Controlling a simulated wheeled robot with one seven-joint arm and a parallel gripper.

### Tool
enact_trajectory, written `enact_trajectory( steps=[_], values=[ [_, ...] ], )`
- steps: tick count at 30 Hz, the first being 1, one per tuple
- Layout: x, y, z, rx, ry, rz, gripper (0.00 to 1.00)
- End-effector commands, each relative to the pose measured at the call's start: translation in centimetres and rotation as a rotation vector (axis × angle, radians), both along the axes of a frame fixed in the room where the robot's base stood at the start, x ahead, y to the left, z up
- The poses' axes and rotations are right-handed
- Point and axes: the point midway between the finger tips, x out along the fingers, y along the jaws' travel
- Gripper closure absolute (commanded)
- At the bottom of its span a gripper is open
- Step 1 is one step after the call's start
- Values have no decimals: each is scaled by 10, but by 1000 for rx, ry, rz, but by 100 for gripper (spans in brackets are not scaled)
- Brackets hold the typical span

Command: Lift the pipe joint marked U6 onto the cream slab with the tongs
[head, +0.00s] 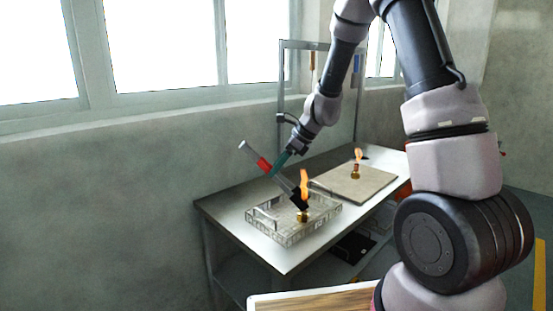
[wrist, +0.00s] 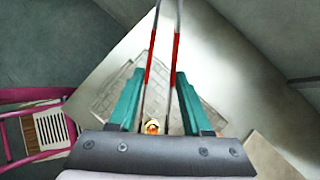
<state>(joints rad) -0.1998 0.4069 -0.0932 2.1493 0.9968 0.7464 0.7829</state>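A brass pipe joint (head: 303,216) with a flame-like plume above it is at the wire mesh basket (head: 287,236) on the steel table. Its mark is not readable. The tongs (head: 263,163) have silver and red arms and dark tips that end right at this joint; whether they grip it I cannot tell. My gripper (head: 281,162) has teal fingers closed on the tongs; the wrist view shows the red arms between them (wrist: 160,85) and a brass joint (wrist: 152,127) low between the arms. The cream slab (head: 375,183) lies right of the basket.
A second brass joint (head: 355,172) with a flame-like plume stands on the slab. A metal rack (head: 281,90) with hanging items stands at the back of the table. A lower shelf holds a dark object (head: 355,247). A magenta frame (wrist: 30,112) shows at left in the wrist view.

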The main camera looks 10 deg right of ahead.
Motion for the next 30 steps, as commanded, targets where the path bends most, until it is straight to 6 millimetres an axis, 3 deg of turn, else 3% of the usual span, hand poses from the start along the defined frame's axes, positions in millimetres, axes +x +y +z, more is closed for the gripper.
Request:
enact_trajectory(
  steps=[9, 24, 27, 28, 30],
  values=[
    [0, 0, -26, 0, 1, -1, 56],
    [0, 0, -32, 0, -1, 1, 55],
    [0, 0, -32, 0, -1, 1, 94],
    [0, 0, -32, 0, 0, 0, 100],
    [0, 0, -31, 0, 0, 0, 100]
  ],
)
